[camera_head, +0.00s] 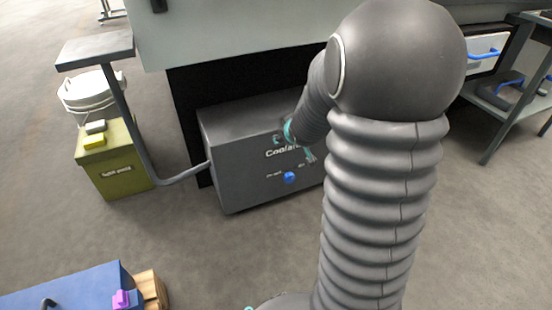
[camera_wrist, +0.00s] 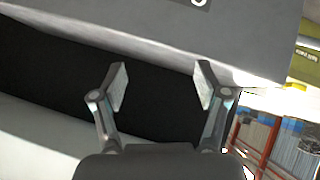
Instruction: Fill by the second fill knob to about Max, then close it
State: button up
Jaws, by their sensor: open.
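The grey coolant tank (camera_head: 240,170) stands on the floor under the machine, with "Coolant" lettering partly hidden by my arm. A blue knob (camera_head: 289,177) sits low on its front, with small markings to its left and right. A second knob is not visible; the right part of the front is behind my arm. A grey surface with part of a letter (camera_wrist: 198,2) lies beyond.
A bent grey bracket (camera_head: 185,173) runs beside the tank's left side. A blue case (camera_head: 70,292) is front left. Floor before the tank is clear.

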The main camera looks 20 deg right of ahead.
jog(key=w+d+f+t+p, duration=0.1)
jog(key=d+f, duration=0.1)
jog(key=f, duration=0.3)
jog(key=w+d+f+n+t+y+p, duration=0.1)
jog(key=w+d+f, duration=0.1)
jog(key=f, duration=0.4)
jog(key=w+d+f+t+y+p, duration=0.1)
jog(key=w+d+f, duration=0.1)
jog(key=f, duration=0.4)
jog(key=shift+w+d+f+n, duration=0.15)
jog(key=shift+d+f+n, duration=0.1)
jog(key=shift+n, duration=0.15)
jog(key=m+t+p, duration=0.2)
jog(key=t+p, duration=0.2)
jog(key=t, duration=0.1)
send_near(290, 181)
jog(key=shift+y, duration=0.3)
jog(key=w, duration=0.9)
jog(key=shift+w+d+r, duration=0.1)
jog(key=shift+w+d, duration=0.05)
jog(key=shift+w, duration=0.1)
jog(key=c, duration=1.2)
